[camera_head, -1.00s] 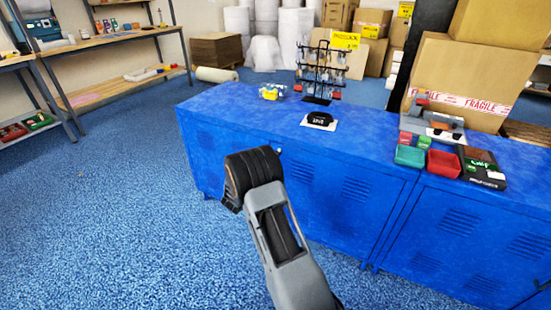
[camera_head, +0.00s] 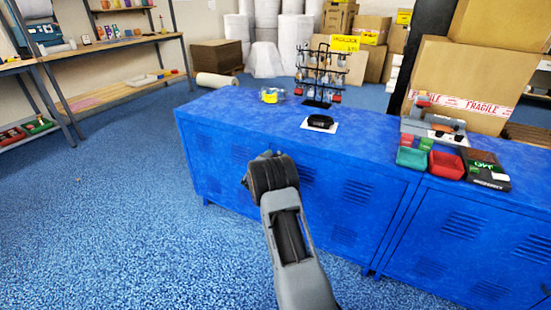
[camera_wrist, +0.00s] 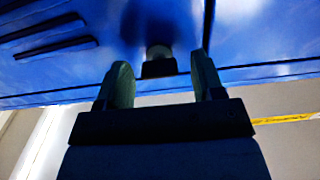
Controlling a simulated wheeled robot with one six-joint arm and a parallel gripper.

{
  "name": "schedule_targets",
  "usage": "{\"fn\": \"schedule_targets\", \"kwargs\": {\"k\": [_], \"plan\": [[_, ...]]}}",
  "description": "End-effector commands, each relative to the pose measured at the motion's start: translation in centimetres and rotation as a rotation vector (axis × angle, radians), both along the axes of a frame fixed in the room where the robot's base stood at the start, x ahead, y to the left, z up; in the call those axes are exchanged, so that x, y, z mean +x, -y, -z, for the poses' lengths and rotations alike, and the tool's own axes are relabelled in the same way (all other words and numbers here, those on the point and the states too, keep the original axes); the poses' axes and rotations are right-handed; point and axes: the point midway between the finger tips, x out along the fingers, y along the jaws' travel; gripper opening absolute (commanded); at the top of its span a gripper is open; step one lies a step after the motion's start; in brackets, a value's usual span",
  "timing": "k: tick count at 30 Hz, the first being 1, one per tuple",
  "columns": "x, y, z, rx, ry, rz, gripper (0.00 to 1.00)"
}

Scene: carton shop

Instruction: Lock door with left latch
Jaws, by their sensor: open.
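The blue cabinet (camera_head: 225,150) with louvred doors stands in front of me, its doors closed as far as I can see. In the wrist view, a small latch knob (camera_wrist: 158,57) with a dark lower part sticks out from the blue door face (camera_wrist: 60,60). My gripper (camera_wrist: 163,82) is open, with one finger on each side of the latch. A gap shows on both sides, so the fingers do not appear to hold it. In the head view my gripper (camera_head: 268,156) is at the cabinet's front near the top edge, and my arm mostly hides the latch.
A black card reader (camera_head: 320,121), a wire rack (camera_head: 318,75) and red and teal bins (camera_head: 446,163) stand on the cabinet top. Large cartons (camera_head: 460,85) are behind at right.

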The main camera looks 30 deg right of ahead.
Motion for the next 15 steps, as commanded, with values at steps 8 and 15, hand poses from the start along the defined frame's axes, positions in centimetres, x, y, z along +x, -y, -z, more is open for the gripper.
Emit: {"fn": "schedule_targets", "kwargs": {"k": [8,15], "plan": [[-0.03,-0.01,-0.01,0.000,0.000,0.000,0.48],[-0.04,0.01,-0.01,0.000,0.000,0.001,0.25]]}}
